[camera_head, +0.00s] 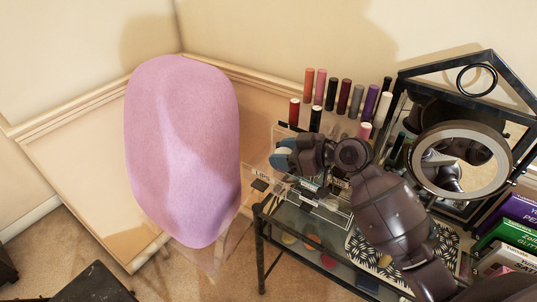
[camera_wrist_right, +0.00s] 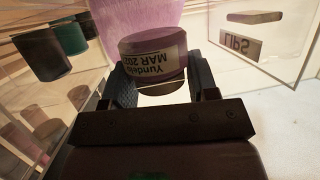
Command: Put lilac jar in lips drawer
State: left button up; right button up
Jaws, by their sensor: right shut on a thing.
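My right gripper (camera_head: 281,158) reaches in from the lower right, over the left part of the clear drawer unit. In the right wrist view the right gripper (camera_wrist_right: 160,85) is shut on the lilac jar (camera_wrist_right: 135,42), a small round purple jar with a printed label. In the head view the jar cannot be made out clearly at the gripper. The clear lips drawer (camera_head: 262,176) carries a LIPS label just below the gripper. Its front with the label also shows in the right wrist view (camera_wrist_right: 240,47), to the right of the jar. My left gripper is not in view.
Several lipsticks (camera_head: 331,94) stand behind the gripper. A round mirror (camera_head: 461,161) and a black-framed glass case (camera_head: 488,72) are at the right, with several boxes (camera_head: 508,235) at the lower right. A large pink chair back (camera_head: 183,150) stands at the left.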

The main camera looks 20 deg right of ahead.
aim_at(269, 166)
jog(key=shift+f, duration=0.2)
jog(key=shift+w+a, duration=0.25)
jog(key=w+a, duration=0.2)
jog(key=shift+w+a, duration=0.3)
jog(key=shift+a, duration=0.05)
jog(key=shift+s+d+f, duration=0.1)
jog(key=shift+f, duration=0.55)
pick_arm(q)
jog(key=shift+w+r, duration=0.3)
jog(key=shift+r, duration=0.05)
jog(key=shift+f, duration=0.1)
pick_arm(e)
jog(key=shift+f, duration=0.15)
jog(key=o, duration=0.9)
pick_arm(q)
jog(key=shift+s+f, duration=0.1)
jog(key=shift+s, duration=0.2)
